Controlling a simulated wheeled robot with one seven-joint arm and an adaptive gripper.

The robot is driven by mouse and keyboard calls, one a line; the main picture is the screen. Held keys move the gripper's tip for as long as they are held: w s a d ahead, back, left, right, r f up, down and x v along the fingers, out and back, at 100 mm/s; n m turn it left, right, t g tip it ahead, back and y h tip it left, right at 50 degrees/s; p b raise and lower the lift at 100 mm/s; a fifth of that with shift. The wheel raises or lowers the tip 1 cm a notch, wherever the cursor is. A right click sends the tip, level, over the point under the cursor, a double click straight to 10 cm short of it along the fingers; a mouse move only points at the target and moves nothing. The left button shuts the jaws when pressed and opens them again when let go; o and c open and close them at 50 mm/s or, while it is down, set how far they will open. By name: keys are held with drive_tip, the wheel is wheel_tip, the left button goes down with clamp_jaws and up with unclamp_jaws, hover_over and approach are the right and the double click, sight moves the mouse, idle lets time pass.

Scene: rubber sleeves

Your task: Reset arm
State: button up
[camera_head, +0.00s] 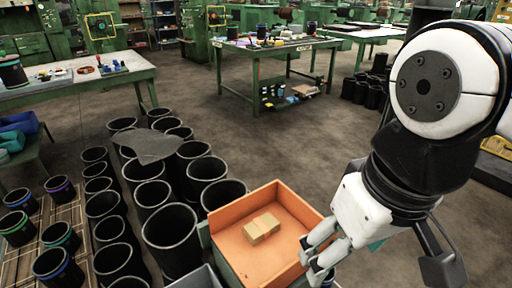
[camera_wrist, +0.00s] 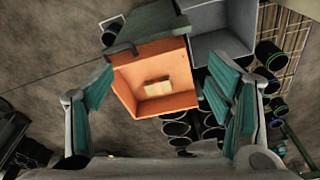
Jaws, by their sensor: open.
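My gripper (camera_head: 318,254) hangs at the lower right in the head view, in front of the right side of an orange box. In the wrist view, my gripper (camera_wrist: 168,112) has its two teal-padded fingers wide apart, with nothing between them. My white and black arm reaches in from the right.
Many black rubber sleeves (camera_head: 170,240) stand left of the box. A grey bin (camera_wrist: 222,25) adjoins it. A wooden pallet (camera_head: 75,212) carries sleeves with coloured rings. Green-legged tables (camera_head: 130,68) stand farther back. The floor (camera_head: 270,140) behind the box is clear.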

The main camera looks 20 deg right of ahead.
wheel_tip(320, 180, up, 12)
drive_tip(key=t+p, duration=0.2)
drive_tip(key=p, duration=0.8)
drive_tip(key=shift+d+r+p, duration=0.2)
drive_tip(key=shift+p, duration=0.2)
